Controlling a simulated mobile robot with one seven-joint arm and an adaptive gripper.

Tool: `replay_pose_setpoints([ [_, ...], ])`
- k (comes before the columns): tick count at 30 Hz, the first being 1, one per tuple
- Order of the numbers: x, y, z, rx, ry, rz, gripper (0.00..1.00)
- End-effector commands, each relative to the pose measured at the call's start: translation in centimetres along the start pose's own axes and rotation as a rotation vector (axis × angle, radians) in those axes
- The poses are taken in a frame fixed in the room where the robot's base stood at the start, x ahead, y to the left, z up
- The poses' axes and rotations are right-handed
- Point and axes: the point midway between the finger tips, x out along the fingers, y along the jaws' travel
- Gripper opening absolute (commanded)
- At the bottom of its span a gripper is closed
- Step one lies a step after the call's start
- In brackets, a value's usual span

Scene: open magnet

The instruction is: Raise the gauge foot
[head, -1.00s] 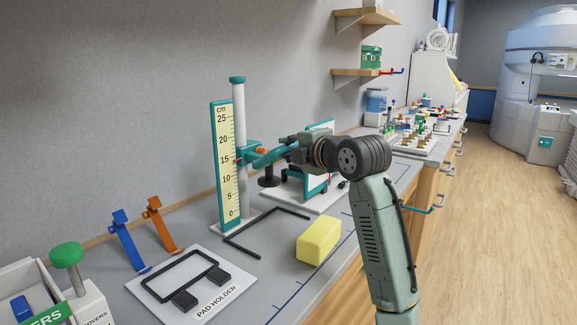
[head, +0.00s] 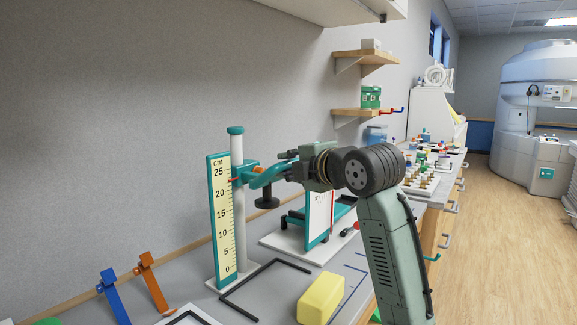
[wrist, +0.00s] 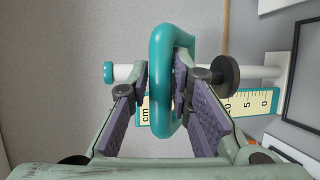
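The height gauge has a pale column (head: 239,215) beside a teal-edged cm scale (head: 220,200). Its teal slider (head: 246,174) carries a teal loop handle (head: 268,176) and a black round foot (head: 267,203) hanging below. A red pointer (head: 235,181) stands between 20 and 25, nearer 25. My gripper (head: 285,173) is at the handle, with its fingers closed on it. In the wrist view the purple finger pads (wrist: 160,84) lie close against the teal loop (wrist: 160,45), and the black foot (wrist: 225,74) shows to the right. The fingertip contact is partly hidden.
A white-based stand with a white panel (head: 318,215) is right of the gauge. A black frame (head: 262,285) and a yellow block (head: 321,298) lie in front. Blue (head: 113,297) and orange (head: 155,285) brackets stand left. Shelves (head: 360,112) are on the wall above right.

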Motion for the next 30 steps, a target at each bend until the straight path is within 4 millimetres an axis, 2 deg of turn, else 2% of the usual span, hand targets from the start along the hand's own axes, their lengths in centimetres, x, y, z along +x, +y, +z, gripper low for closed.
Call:
replay_pose_setpoints([
  [6,0.0,0.0,0.0,0.0,0.001,-0.001,0.36],
  [17,-0.3,0.0,0.0,0.001,0.001,0.0,0.36],
  [20,-1.4,0.0,0.0,0.0,0.0,0.001,0.36],
  [30,-8.5,0.0,0.1,0.0,-0.002,0.0,0.36],
])
